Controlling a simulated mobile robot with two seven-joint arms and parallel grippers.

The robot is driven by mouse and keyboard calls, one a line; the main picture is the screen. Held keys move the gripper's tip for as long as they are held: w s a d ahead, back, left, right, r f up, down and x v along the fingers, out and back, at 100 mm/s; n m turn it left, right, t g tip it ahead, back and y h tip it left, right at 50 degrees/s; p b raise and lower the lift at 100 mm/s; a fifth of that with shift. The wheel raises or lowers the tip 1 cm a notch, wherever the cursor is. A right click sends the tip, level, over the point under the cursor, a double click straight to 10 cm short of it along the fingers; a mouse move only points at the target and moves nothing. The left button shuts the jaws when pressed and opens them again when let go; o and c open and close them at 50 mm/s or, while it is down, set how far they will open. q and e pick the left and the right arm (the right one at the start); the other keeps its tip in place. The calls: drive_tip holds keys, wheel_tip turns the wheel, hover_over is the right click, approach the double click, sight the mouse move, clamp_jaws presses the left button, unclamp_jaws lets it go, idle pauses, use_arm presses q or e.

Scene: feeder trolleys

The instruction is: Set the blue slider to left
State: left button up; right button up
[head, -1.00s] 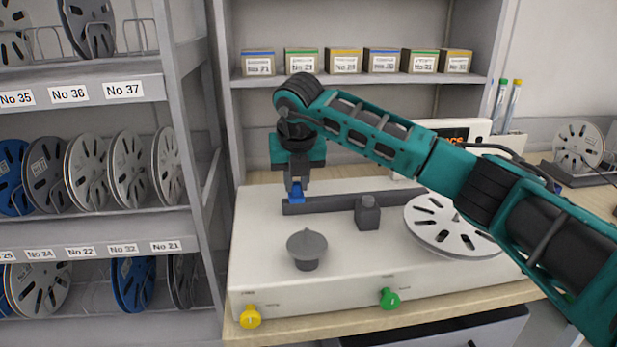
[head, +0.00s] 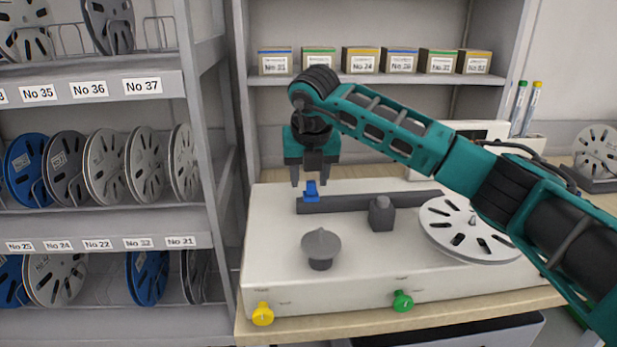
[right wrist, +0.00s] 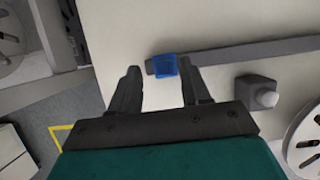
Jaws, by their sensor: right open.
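The blue slider (head: 311,192) sits at the left end of the dark grey rail (head: 365,202) on the white machine (head: 262,240). It also shows in the right wrist view (right wrist: 164,66), near the left end of the rail (right wrist: 235,54). My right gripper (head: 315,182) is open, just above and around the slider in the head view, its two fingers apart. In the right wrist view the open fingers (right wrist: 160,88) point toward the slider, which lies beyond their tips, and nothing is held. My left gripper is not in view.
A grey square block with a knob (head: 382,213), a grey cone-topped post (head: 321,247) and a slotted reel (head: 468,228) stand on the machine. Yellow (head: 263,314) and green (head: 402,301) knobs are on its front. A reel rack (head: 200,130) stands at the left.

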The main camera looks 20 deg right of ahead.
drive_tip(key=v, duration=1.2)
drive_tip(key=shift+s+f, duration=0.15)
